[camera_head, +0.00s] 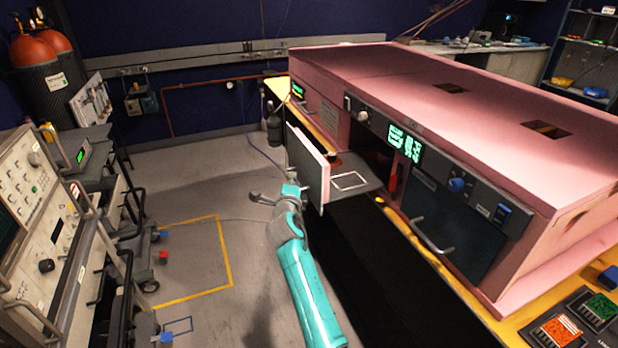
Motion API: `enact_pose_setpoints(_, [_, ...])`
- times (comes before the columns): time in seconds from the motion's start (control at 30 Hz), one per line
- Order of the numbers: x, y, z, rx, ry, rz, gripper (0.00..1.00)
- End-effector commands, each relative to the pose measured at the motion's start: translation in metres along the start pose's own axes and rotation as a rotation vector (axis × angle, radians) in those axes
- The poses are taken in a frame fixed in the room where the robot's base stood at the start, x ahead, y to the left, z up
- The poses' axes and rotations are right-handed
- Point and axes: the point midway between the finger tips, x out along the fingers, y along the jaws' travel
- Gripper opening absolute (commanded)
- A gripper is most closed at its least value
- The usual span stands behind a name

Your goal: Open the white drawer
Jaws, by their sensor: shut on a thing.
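The white drawer (350,182) stands pulled out from the left part of the pink enclosure's front. My gripper (293,189) is at the outer side of the front panel, shut on the drawer's handle. The handle and fingertips are mostly hidden by my wrist and too small to make out.
The pink foam enclosure (440,82) stands on a yellow-edged bench to the right. A second dark front with a metal handle (432,238) is closed. Instrument racks (45,215) line the left. Grey floor (195,200) between is mostly open.

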Motion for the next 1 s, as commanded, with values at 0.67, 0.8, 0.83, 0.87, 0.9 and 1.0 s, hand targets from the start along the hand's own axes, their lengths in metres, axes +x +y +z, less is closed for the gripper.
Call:
enact_pose_setpoints(0.67, [-0.009, 0.006, 0.023, 0.0, 0.0, 0.001, 0.0])
enact_pose_setpoints(0.8, [-0.009, 0.006, 0.023, -0.001, 0.0, 0.001, 0.37])
enact_pose_setpoints(0.83, [-0.009, 0.006, 0.023, -0.001, 0.0, 0.001, 0.37])
enact_pose_setpoints(0.87, [-0.009, 0.006, 0.023, -0.001, 0.0, 0.001, 0.37])
enact_pose_setpoints(0.9, [-0.009, 0.006, 0.023, -0.001, 0.0, 0.001, 0.37])
enact_pose_setpoints(1.0, [-0.009, 0.006, 0.023, 0.0, 0.0, 0.001, 0.37])
